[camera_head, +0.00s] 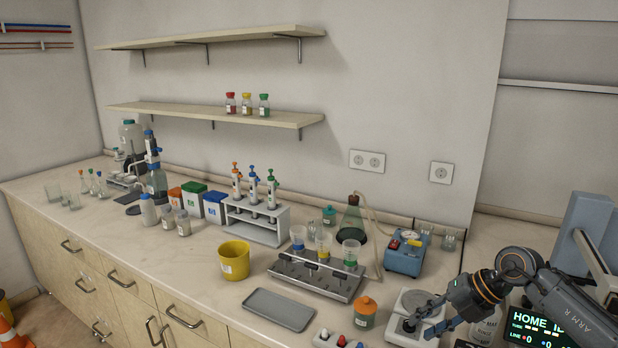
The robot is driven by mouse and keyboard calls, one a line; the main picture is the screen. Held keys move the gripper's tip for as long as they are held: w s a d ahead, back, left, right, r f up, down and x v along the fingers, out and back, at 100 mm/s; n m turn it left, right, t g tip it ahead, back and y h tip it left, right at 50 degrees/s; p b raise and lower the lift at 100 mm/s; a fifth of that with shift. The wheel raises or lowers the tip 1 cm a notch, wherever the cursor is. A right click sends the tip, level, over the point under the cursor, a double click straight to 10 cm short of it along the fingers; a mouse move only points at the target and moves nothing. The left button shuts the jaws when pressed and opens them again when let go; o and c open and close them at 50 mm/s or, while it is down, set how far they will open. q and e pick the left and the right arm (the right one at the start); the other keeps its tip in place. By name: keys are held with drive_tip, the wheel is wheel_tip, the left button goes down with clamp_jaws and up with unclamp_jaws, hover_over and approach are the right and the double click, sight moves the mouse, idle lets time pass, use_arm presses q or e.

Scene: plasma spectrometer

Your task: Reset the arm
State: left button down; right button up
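My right arm comes in from the right, and its dark gripper (420,325) hangs over a small white device (398,332) at the front edge of the bench. The two fingers look spread apart, and I see nothing held between them. I cannot tell whether they touch the device. My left gripper is out of view.
An orange-lidded jar (366,312) and a grey tray (279,309) stand left of the gripper. A metal rack (315,277) with cups, a blue device (404,258) and a lit display (538,328) are nearby. A yellow bucket (234,260) stands farther left.

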drive_tip(key=s+a+r+m+t+y, duration=0.1)
drive_tip(key=a+r+t+y, duration=0.3)
drive_tip(key=a, duration=0.5)
drive_tip(key=s+a+r+m+t+y, duration=0.1)
drive_tip(key=a+r+m+t+y, duration=0.1)
drive_tip(key=a+r+y, duration=0.5)
drive_tip(key=s+d+f+m+t+h, duration=0.3)
drive_tip(key=d+f+m+h, duration=0.35)
drive_tip(key=m+h, duration=0.35)
drive_tip(key=s+d+f+m+t+h, duration=0.4)
drive_tip(key=f+m+h, duration=0.35)
drive_tip(key=m, duration=0.55)
drive_tip(key=s+f+m+g, duration=0.1)
drive_tip(key=s+f+g, duration=0.35)
drive_tip(key=s, duration=0.35)
drive_tip(key=s+d+f+m+g, duration=0.1)
drive_tip(key=s+f+g, duration=0.35)
drive_tip(key=s, duration=0.35)
drive_tip(key=s+f+m+g, duration=0.1)
drive_tip(key=s+f+g, duration=0.2)
drive_tip(key=s+f, duration=0.35)
wheel_tip(320, 180, down, 25)
drive_tip(key=s+g, duration=0.2)
drive_tip(key=s, duration=0.1)
drive_tip(key=s+d+f+g, duration=0.1)
drive_tip(key=s+d+f, duration=0.2)
drive_tip(key=s+f, duration=1.3)
drive_tip(key=shift+s+n, duration=0.25)
drive_tip(key=shift+n, duration=0.05)
